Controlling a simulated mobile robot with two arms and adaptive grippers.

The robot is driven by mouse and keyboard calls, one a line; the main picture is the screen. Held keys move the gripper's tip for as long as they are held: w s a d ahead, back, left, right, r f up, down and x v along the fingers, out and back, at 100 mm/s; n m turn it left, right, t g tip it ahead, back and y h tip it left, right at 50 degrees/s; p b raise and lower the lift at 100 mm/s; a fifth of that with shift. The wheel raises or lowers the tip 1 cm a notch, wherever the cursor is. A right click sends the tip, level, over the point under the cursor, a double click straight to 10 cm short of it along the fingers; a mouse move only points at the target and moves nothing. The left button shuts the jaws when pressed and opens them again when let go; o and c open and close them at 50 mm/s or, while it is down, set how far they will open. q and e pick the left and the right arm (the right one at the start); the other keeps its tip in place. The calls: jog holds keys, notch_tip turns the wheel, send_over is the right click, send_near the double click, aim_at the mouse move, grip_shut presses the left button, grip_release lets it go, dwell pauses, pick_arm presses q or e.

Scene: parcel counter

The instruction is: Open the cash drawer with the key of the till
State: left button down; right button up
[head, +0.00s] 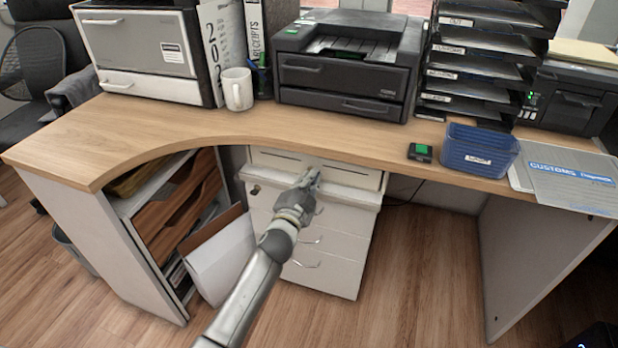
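A white drawer cabinet (340,255) stands under the wooden counter, with several drawers and metal handles. A pale ledge-like front (350,197) runs across its top and juts out a little; I cannot tell whether this is an open drawer. A small dark round spot (255,190), like a lock, shows at the cabinet's upper left. My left gripper (313,177) is in front of the upper cabinet, its fingertips over the ledge. Its fingers are too small to show whether they are open or shut. I cannot make out a key. My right gripper is not in view.
The floor in front is clear.

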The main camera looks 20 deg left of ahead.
pick_arm(q)
jog(key=shift+m, duration=0.4)
jog(key=c, duration=1.7)
grip_release()
jog(key=shift+r, duration=0.1)
